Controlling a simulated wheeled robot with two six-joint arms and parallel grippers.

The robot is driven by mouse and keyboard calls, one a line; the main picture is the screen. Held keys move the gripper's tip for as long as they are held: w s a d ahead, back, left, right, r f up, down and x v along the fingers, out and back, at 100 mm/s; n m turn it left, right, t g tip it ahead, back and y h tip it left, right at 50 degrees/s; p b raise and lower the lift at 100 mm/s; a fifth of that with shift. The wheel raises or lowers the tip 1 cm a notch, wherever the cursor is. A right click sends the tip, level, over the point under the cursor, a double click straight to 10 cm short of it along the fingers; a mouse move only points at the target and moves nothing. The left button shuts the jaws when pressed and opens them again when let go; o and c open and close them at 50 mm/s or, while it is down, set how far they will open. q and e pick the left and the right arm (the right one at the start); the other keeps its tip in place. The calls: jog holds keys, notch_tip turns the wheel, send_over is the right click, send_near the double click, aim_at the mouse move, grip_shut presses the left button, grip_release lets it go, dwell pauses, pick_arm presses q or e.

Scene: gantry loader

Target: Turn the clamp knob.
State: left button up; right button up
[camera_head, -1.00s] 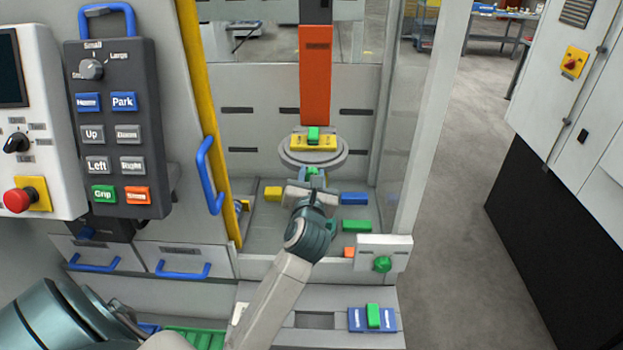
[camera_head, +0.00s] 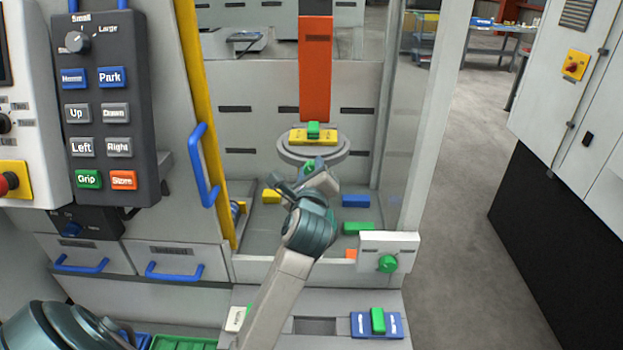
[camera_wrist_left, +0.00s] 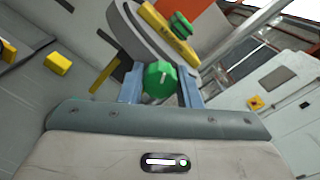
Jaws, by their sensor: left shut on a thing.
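The clamp knob is a green ribbed knob (camera_wrist_left: 160,79) with a pale line on its face, below the round grey plate (camera_wrist_left: 150,35) in the left wrist view. My left gripper (camera_wrist_left: 160,84) is shut on this knob, one finger on each side. In the head view the gripper (camera_head: 309,177) reaches into the enclosure and is tilted, hiding most of the knob (camera_head: 309,166). The grey plate (camera_head: 287,153) carries a yellow block with a green piece (camera_head: 313,130) on top. My right gripper is not in view.
An orange column (camera_head: 315,70) rises behind the plate. Yellow, blue, green and orange blocks lie on the enclosure floor. Another green knob (camera_head: 388,263) sits on a white block at the front right. A button pendant (camera_head: 105,110) and a blue door handle (camera_head: 203,165) are at the left.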

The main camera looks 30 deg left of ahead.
pick_arm(q)
jog(key=shift+f+n+b, duration=0.1)
jog(key=shift+n+b, duration=1.1)
jog(key=shift+n, duration=0.5)
jog(key=o, duration=1)
jog(key=shift+c, duration=0.2)
jog(key=shift+d, duration=0.1)
